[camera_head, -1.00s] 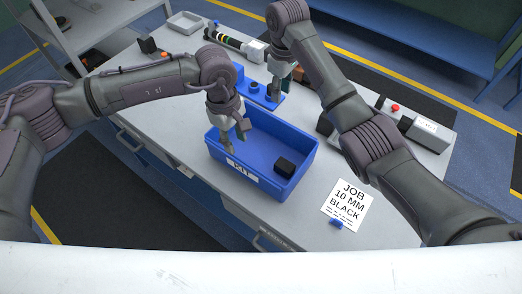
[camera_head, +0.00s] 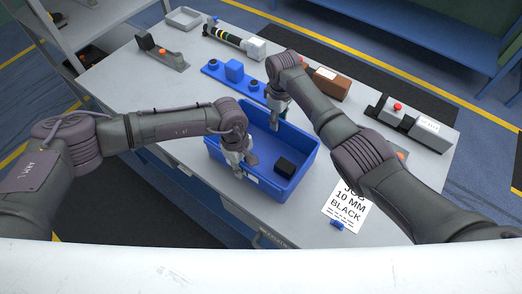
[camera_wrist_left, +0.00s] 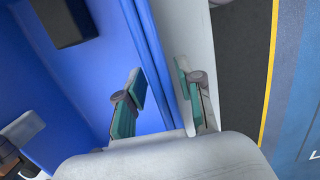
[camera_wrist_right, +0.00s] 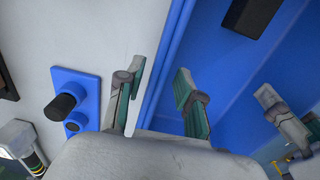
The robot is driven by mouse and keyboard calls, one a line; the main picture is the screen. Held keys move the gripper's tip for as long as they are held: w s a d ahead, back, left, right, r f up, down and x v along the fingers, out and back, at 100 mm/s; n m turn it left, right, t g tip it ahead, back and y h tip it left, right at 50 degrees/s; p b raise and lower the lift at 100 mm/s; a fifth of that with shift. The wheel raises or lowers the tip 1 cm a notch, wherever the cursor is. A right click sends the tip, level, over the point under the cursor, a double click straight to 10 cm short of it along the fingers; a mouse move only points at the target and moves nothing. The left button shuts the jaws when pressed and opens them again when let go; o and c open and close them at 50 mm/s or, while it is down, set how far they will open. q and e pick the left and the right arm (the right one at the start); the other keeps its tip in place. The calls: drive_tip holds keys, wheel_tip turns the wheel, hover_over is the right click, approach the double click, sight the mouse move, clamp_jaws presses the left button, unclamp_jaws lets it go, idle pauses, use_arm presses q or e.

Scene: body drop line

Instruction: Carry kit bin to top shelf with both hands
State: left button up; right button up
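The blue kit bin (camera_head: 288,189) stands on the grey workbench with a black block (camera_head: 285,166) inside. My left gripper (camera_head: 243,170) is at the bin's near wall, partly covering its label. In the left wrist view its fingers (camera_wrist_left: 163,82) are apart, one on each side of the bin wall, with gaps visible. My right gripper (camera_head: 276,120) is at the far wall. In the right wrist view its fingers (camera_wrist_right: 160,80) are apart, on either side of the wall. A grey shelf unit (camera_head: 110,14) is at the upper left; which shelf is its top is unclear.
Behind the bin lies a blue holder plate (camera_head: 222,77). A job card (camera_head: 346,208) lies right of the bin. A grey box with a red button (camera_head: 397,107), a brown block (camera_head: 332,84) and a grey tray (camera_head: 184,18) are also on the bench.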

use_arm(q)
drive_tip(key=shift+s, duration=0.1)
use_arm(e)
drive_tip(key=shift+s, duration=0.1)
use_arm(q)
clamp_jaws()
use_arm(e)
clamp_jaws()
